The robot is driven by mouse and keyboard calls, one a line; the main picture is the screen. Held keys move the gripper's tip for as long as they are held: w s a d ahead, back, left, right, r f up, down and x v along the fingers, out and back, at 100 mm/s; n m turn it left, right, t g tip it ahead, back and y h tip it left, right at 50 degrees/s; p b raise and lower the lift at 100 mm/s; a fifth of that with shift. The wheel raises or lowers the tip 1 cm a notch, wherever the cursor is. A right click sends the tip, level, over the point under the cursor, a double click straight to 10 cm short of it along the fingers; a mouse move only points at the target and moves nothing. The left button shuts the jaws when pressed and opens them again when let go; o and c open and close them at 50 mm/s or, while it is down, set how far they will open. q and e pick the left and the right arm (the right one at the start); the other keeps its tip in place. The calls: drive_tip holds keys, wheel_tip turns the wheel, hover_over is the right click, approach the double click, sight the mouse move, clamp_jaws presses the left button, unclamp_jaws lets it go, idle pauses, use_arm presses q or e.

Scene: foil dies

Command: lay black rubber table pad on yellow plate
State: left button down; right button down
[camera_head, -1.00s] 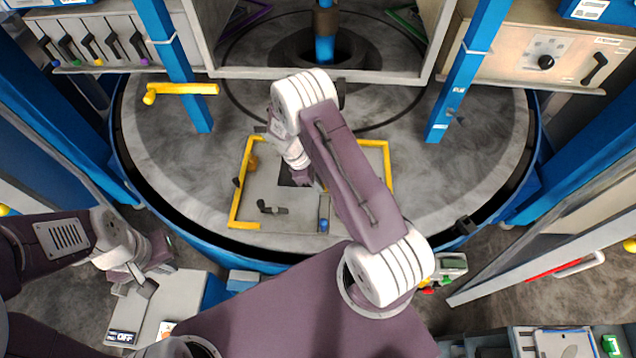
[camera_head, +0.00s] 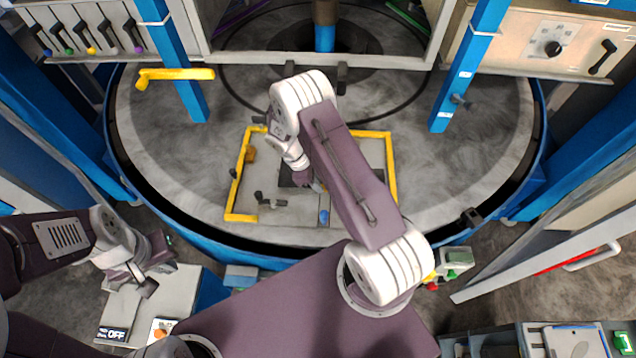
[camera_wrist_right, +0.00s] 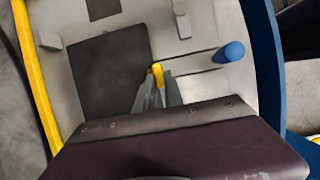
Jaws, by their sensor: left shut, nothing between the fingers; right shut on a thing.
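The black rubber table pad (camera_wrist_right: 105,72) is a flat dark square over the grey face of the yellow-edged plate. In the head view it is a dark patch (camera_head: 286,179), partly hidden by my right arm. The plate (camera_head: 237,190) has yellow bars along its sides; one also shows in the right wrist view (camera_wrist_right: 32,75). My right gripper (camera_wrist_right: 158,86) is shut on a small yellow piece (camera_wrist_right: 157,73) at the pad's right edge. I cannot tell whether this piece is joined to the pad. My left gripper (camera_head: 142,283) is shut and empty, off the plate at lower left.
A blue knob (camera_wrist_right: 231,52) stands on the plate right of my right gripper. A black handle (camera_head: 268,201) lies near the plate's front edge. Blue posts (camera_head: 462,75) flank the round grey table (camera_head: 450,185). A yellow lever (camera_head: 175,75) sticks out at left.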

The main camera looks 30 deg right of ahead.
drive_tip(key=shift+w+d+f+b, duration=0.1)
drive_tip(key=shift+f+b, duration=0.25)
drive_tip(key=shift+f, duration=0.3)
drive_tip(key=shift+f, duration=0.1)
drive_tip(key=shift+f+b, duration=0.5)
drive_tip(key=shift+b, duration=0.1)
drive_tip(key=c, duration=1.4)
unclamp_jaws()
drive_tip(key=shift+o, duration=0.2)
